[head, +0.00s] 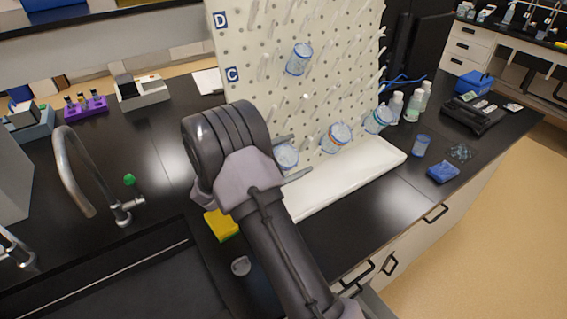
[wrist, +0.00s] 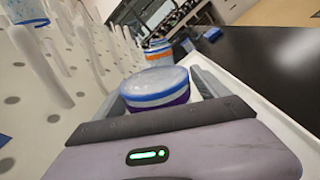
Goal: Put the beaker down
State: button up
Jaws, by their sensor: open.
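A clear beaker with blue and purple bands (wrist: 155,88) is between my gripper's fingers in the wrist view; it also shows in the head view (head: 286,157), partly hidden by the gripper. My gripper (head: 294,157) is open, with one finger on each side of the beaker, low in front of the white pegboard (head: 255,95). I cannot tell whether the fingers touch it. The beaker is by the board's lower pegs, above the white drip tray (head: 385,160). Whether it hangs on a peg is hidden.
Other beakers are at the board: one high (head: 299,59), one with an orange band (head: 336,137), one farther right (head: 378,119). Bottles (head: 413,105) and a blue cup (head: 420,146) stand at right. A yellow sponge (head: 221,225) and tap (head: 75,165) are left. Counter before the tray is clear.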

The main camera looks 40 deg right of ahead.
jog(key=shift+r, duration=0.1)
jog(key=c, duration=1.6)
